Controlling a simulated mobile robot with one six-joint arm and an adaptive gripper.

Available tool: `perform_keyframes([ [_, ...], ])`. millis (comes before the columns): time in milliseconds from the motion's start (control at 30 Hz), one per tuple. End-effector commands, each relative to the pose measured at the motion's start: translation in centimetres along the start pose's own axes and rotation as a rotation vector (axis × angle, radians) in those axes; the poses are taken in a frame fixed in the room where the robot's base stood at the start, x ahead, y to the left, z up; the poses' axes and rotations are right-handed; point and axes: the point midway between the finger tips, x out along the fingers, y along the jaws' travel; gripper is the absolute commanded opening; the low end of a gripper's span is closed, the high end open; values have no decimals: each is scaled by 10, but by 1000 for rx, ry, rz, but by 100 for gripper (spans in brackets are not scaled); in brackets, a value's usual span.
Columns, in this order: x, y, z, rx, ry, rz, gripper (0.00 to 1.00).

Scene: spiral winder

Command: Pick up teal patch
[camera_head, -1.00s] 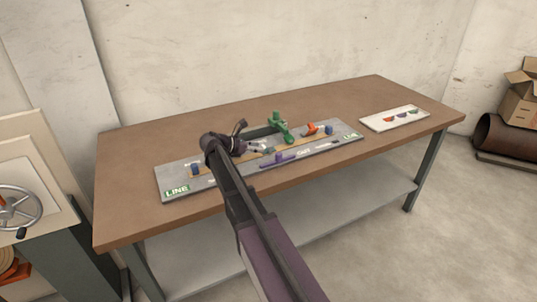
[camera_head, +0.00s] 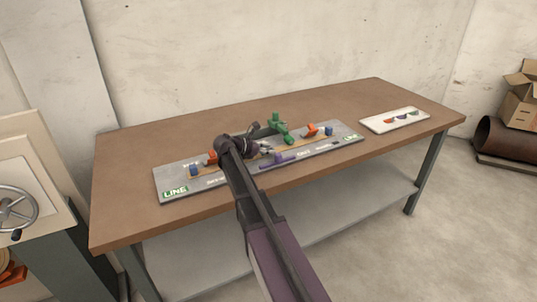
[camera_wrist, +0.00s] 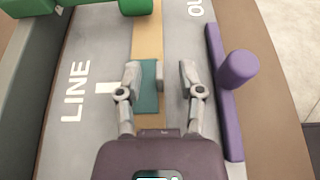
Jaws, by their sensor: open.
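The teal patch (camera_wrist: 148,92) is a flat rectangle on the tan strip (camera_wrist: 147,40) of the grey board, seen in the wrist view. My gripper (camera_wrist: 160,72) is open above it, with one finger over the patch's left side and the other to its right, above the grey board. The patch's near end reaches toward the gripper body. In the head view my gripper (camera_head: 264,148) is low over the middle of the board, and the patch cannot be made out there.
A purple bar with a round knob (camera_wrist: 236,70) lies right of my gripper. A green piece (camera_head: 281,130) stands on the board (camera_head: 205,186) beyond it. A white tray (camera_head: 376,126) with coloured pieces lies at the table's right.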

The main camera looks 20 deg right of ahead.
Motion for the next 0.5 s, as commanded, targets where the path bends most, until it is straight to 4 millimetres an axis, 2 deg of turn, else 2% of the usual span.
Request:
perform_keyframes([
  [33,7,0,-2,0,0,0,49],
  [200,17,0,-1,0,0,0,49],
  [500,17,0,0,0,0,1,49],
])
